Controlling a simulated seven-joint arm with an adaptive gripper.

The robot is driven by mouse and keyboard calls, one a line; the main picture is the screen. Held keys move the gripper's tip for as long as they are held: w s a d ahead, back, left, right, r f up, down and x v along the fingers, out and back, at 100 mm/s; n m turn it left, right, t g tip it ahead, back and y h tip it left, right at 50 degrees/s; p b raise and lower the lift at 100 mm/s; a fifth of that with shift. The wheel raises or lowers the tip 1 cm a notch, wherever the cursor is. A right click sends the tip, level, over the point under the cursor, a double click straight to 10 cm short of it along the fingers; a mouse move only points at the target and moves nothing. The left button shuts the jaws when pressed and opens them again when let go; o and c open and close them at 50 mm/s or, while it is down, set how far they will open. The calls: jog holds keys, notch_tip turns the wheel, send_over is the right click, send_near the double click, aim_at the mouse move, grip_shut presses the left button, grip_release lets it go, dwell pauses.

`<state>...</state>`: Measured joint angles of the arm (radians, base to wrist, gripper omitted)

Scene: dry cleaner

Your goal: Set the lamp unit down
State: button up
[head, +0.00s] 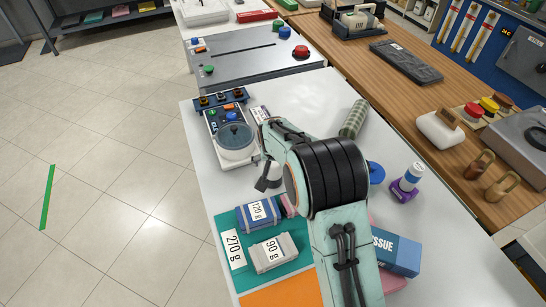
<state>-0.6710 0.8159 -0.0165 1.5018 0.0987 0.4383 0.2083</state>
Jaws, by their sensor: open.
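My arm (340,240) rises from the bottom edge and bends over the white table. My gripper (265,183) shows only in part, as a dark tip left of the black ribbed joint; the rest is hidden behind the arm. It is open, and I see nothing held in it. I cannot tell for sure which thing is the lamp unit. A dark blue block with several amber and black round tops (221,99) sits at the table's left edge, apart from my gripper, and may be it.
A scale with a round pan (235,138) stands behind my gripper. Labelled weight blocks (270,251) lie on a teal mat (286,268) in front. The table's back middle (310,95) is clear.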

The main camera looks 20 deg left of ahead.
jog(key=v, duration=0.5)
jog(key=shift+s+r, duration=0.1)
jog(key=shift+r, duration=0.05)
jog(key=s+d+r+m+g, duration=0.1)
jog(key=s+d+r, duration=0.25)
jog(key=d, duration=0.35)
jog(key=s+d+r+h, duration=0.1)
jog(key=s+d+r, duration=0.25)
jog(key=d, duration=0.25)
jog(key=s+d+r+m+g, duration=0.1)
jog(key=s+d+r, duration=0.25)
jog(key=d, duration=0.35)
jog(key=s+d+g, duration=0.1)
jog(key=s+d, duration=0.3)
jog(key=s, duration=0.5)
jog(key=s+d+m+g, duration=0.1)
jog(key=s+d, duration=0.2)
jog(key=s, duration=0.5)
jog(key=shift+s+d+f, duration=0.35)
jog(key=shift+s+f, duration=0.05)
